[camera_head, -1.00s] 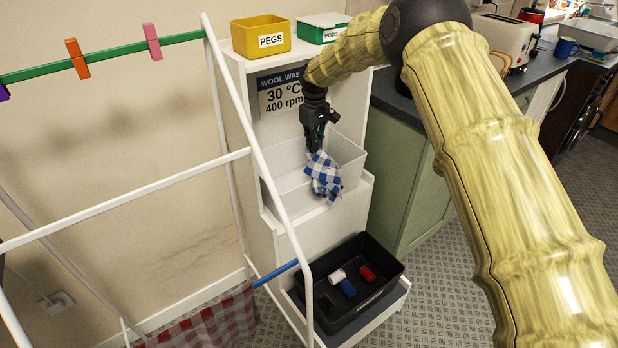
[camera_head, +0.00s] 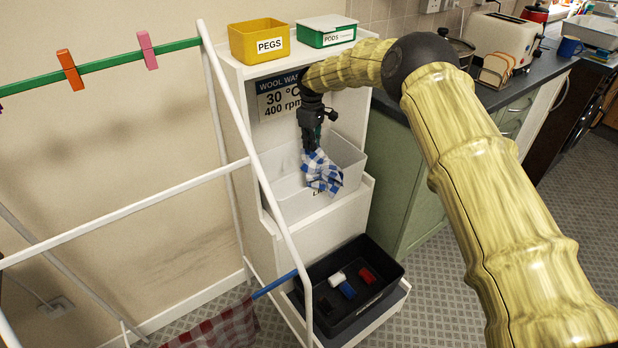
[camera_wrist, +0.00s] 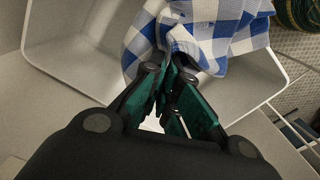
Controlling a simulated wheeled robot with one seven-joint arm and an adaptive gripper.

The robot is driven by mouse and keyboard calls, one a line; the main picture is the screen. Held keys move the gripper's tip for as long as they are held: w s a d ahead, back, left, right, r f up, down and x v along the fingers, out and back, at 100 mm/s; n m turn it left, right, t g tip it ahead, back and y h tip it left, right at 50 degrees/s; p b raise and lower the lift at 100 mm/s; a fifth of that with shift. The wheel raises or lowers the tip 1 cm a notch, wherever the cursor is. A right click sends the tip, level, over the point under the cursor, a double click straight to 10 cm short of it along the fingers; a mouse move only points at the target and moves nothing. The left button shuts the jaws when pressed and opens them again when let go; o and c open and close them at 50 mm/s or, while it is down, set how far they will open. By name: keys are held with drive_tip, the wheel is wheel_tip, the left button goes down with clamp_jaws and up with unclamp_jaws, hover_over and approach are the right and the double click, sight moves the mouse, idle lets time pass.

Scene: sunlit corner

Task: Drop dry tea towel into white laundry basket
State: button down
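A blue-and-white checked tea towel (camera_head: 321,174) hangs from my gripper (camera_head: 311,149) over the white laundry basket (camera_head: 282,187), which stands on the middle shelf of the white rack. The towel's lower part is inside the basket's outline, and I cannot tell whether it touches the bottom. In the wrist view the gripper's teal fingers (camera_wrist: 172,85) are closed together on the towel (camera_wrist: 215,35), and the basket's rim (camera_wrist: 70,85) shows around it.
A black crate (camera_head: 335,318) with several small coloured items sits on the bottom shelf. The white airer (camera_head: 247,160) is close on the left, the counter on the right.

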wheel_tip(320, 180, down, 6)
drive_tip(key=b, duration=0.2)
drive_tip(key=shift+w+r+b, duration=0.1)
drive_tip(key=shift+r+b, duration=0.05)
drive_tip(key=shift+b, duration=0.2)
drive_tip(key=c, duration=1.6)
unclamp_jaws()
drive_tip(key=shift+c, duration=0.2)
drive_tip(key=shift+o, duration=0.5)
drive_tip(key=o, duration=1.2)
drive_tip(key=shift+r+p, duration=1.4)
drive_tip(key=shift+r, duration=1.35)
